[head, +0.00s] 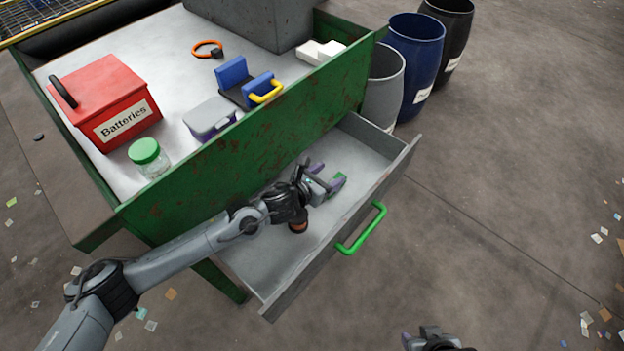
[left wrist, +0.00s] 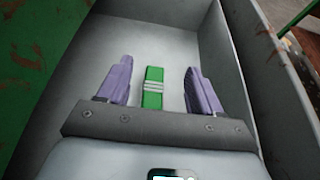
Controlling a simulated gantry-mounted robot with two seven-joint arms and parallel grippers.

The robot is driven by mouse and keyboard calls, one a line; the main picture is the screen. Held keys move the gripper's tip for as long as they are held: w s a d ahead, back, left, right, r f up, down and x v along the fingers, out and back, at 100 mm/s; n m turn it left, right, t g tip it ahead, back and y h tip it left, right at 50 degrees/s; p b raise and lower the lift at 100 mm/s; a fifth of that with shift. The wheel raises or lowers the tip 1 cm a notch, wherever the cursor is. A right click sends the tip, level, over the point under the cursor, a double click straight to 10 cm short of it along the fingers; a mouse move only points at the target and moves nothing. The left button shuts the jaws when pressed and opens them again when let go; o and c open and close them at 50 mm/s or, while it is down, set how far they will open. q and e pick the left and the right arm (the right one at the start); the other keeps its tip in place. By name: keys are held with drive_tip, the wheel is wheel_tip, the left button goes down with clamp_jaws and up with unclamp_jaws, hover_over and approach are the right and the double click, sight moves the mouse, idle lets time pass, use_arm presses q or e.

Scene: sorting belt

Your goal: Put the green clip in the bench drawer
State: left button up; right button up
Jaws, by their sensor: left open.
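The green clip (left wrist: 153,97), with pale stripes across its middle, lies on the floor of the open grey bench drawer (head: 287,296). In the head view the clip (head: 340,181) is partly covered by my left gripper (head: 326,177). My left gripper reaches down inside the drawer with its purple fingers apart. In the left wrist view the clip lies between the fingers (left wrist: 158,78), with a gap on each side. My right gripper (head: 428,340) is only partly in view at the bottom edge of the head view, away from the drawer.
The drawer has a green handle (head: 362,230). On the green bench stand a red batteries box (head: 103,99), a green-lidded jar (head: 148,158), a grey-lidded box (head: 210,119), a blue holder (head: 232,74) and an orange ring (head: 207,47). Barrels (head: 413,55) stand behind the drawer.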

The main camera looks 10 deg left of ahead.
use_arm(q)
drive_tip(key=p+v, duration=0.2)
drive_tip(key=v, duration=0.5)
drive_tip(key=shift+s, duration=0.15)
drive_tip(key=shift+a, duration=0.1)
